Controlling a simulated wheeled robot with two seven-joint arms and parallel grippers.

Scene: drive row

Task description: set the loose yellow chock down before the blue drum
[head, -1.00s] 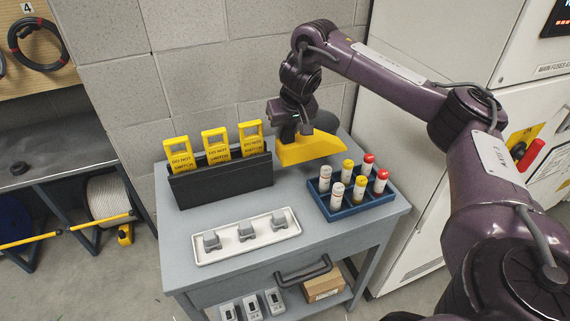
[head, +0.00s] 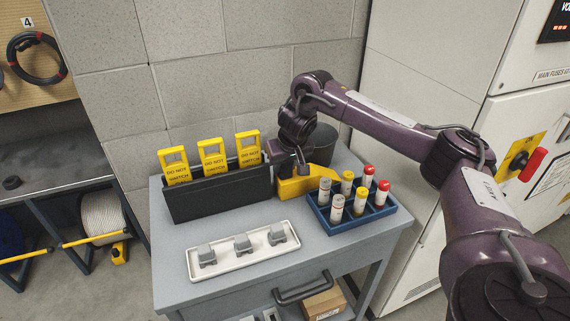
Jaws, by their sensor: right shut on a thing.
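My right gripper (head: 299,165) is shut on a yellow wedge-shaped chock (head: 293,187), over the back of the grey cart, between the black tag holder and the blue fuse rack. I cannot tell whether the chock touches the cart top. The blue drum (head: 9,238) shows in part at the far left edge, low under the bench, behind a yellow bar. A white drum (head: 103,218) is to its right, with another yellow chock (head: 120,253) on the floor before it. My left gripper is not in view.
The grey cart (head: 178,292) carries a black holder (head: 215,195) with yellow tags, a blue rack (head: 350,223) of capped cylinders, a white tray (head: 212,272) with grey pieces, and a dark container (head: 325,142). The yellow bar (head: 90,240) crosses before the drums. Floor is clear left of the cart.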

